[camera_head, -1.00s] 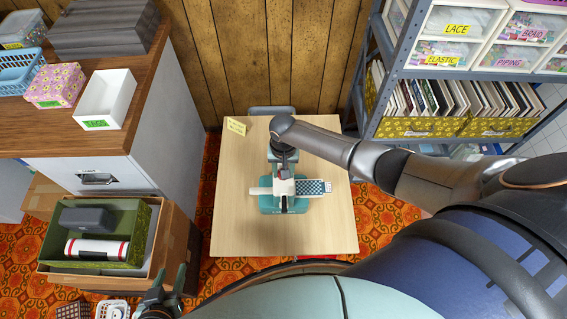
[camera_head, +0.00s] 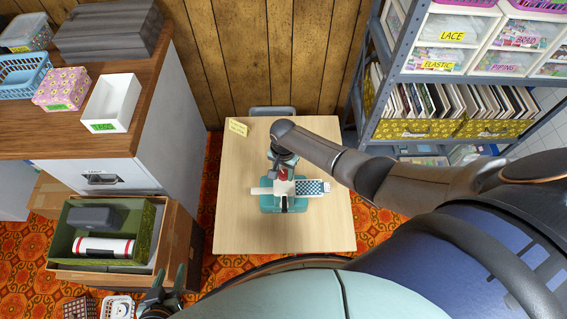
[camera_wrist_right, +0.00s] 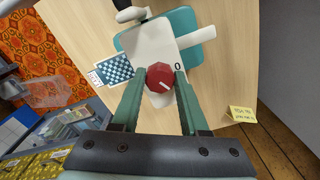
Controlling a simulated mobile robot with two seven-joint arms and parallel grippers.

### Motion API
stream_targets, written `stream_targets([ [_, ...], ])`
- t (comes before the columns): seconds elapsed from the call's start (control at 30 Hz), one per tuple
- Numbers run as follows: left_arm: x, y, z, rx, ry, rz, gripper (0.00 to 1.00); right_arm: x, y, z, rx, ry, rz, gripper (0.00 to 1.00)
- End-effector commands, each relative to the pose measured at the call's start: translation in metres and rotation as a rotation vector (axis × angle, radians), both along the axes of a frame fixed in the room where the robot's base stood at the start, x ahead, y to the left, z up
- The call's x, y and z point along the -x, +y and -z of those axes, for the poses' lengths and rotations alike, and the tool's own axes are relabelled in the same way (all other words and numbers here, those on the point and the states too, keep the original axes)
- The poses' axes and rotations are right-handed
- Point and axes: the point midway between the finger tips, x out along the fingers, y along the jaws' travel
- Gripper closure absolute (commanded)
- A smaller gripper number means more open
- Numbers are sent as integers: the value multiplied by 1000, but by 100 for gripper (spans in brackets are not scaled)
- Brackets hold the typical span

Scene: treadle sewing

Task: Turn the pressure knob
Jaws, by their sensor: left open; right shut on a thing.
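The red pressure knob (camera_wrist_right: 160,77), with a pale pointer line on its face, sits on top of the white sewing machine (camera_wrist_right: 153,38), near a "0" mark. My right gripper (camera_wrist_right: 159,83) is shut on the knob, one finger on each side. In the head view my right gripper (camera_head: 285,168) comes down over the machine from above, and a little of the red knob (camera_head: 284,173) shows below it. The machine stands on a teal base (camera_head: 284,205). A blue-and-white checked cloth (camera_head: 312,187) lies at its right side. My left gripper (camera_head: 163,292) is open and empty at the bottom left, away from the table.
The machine stands on a light wooden table (camera_head: 235,225) with free room around it. A yellow note (camera_head: 237,127) stands at its back left corner. A metal shelf (camera_head: 455,75) is at right, a cabinet (camera_head: 100,175) and green box (camera_head: 145,240) at left.

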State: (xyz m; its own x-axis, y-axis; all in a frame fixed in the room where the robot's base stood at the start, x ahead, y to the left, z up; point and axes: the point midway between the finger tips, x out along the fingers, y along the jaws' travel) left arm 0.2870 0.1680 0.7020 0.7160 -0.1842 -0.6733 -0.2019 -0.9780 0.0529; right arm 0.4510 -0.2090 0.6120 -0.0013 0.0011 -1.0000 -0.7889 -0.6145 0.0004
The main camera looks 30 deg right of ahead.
Motion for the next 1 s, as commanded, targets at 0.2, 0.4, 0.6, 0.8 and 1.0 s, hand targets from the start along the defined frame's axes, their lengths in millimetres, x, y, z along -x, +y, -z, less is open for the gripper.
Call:
stream_targets([
  [0.2, 0, -1, 0, 1, 0, 1, 52, 0, -2, 0, 4, -1, 0, 100],
  [0.4, 0, -1, 0, 1, 0, 1, 52, 0, -1, 0, 3, -1, -1, 34],
  [0.6, 0, -1, 0, 1, 0, 1, 52, 0, -1, 0, 2, -1, -1, 26],
  [0.8, 0, -1, -3, 1, 0, 1, 52, -1, 0, -5, 1, -2, -1, 26],
  [1.0, 0, -1, -21, 1, 0, 1, 52, -1, -1, -37, 0, -4, -1, 26],
])
